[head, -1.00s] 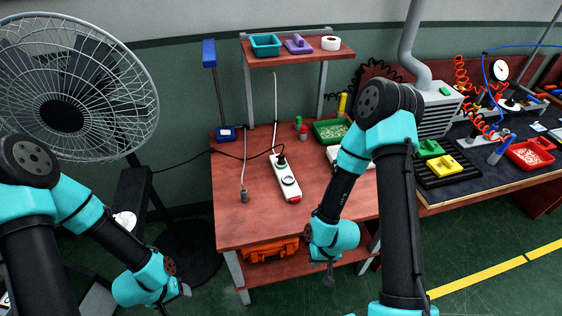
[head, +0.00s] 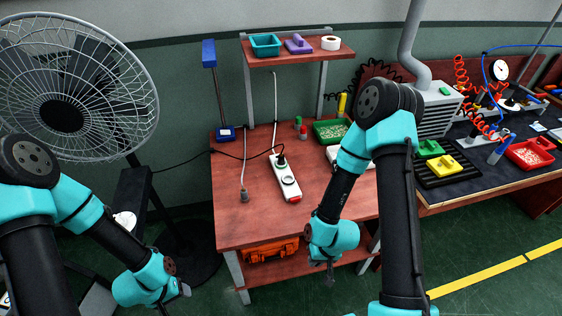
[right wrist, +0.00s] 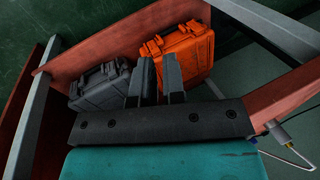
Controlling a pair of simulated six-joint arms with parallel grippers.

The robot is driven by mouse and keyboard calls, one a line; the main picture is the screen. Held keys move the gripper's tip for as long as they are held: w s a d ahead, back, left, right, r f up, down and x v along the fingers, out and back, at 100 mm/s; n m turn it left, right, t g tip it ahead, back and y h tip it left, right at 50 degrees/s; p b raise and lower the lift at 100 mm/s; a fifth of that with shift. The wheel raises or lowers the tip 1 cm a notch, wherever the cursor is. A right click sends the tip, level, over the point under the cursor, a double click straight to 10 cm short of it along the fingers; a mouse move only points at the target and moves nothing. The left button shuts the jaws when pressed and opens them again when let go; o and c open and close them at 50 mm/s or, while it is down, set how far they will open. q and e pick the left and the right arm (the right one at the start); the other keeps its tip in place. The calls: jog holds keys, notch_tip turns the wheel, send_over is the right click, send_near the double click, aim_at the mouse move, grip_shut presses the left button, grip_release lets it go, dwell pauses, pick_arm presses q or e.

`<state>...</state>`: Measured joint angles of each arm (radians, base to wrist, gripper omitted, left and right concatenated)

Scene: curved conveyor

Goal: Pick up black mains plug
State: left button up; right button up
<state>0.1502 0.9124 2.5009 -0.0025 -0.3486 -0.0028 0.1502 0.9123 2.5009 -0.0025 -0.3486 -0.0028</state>
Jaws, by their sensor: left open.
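A black mains plug (head: 281,161) sits at the far end of a white power strip (head: 284,178) on the red-brown workbench, with a dark cable running left from it. A grey plug-like end (head: 243,195) on another cord lies to its left. My left gripper (head: 176,296) is open and low at the bottom left, well short of the bench. My right gripper (head: 329,276) hangs in front of the bench's front edge, far from the plug. In the right wrist view its two fingers (right wrist: 159,78) stand close together with nothing visibly held; the plug is out of that view.
The workbench (head: 235,228) has clear top around the strip. A green tray (head: 331,140) stands at the back right. An orange case (head: 270,250) lies on the lower shelf, with a dark case (right wrist: 98,87) beside it. A fan (head: 62,110) stands at the left.

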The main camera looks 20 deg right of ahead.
jog(key=o, duration=0.9)
jog(key=shift+c, duration=0.2)
jog(key=shift+w+d, duration=0.1)
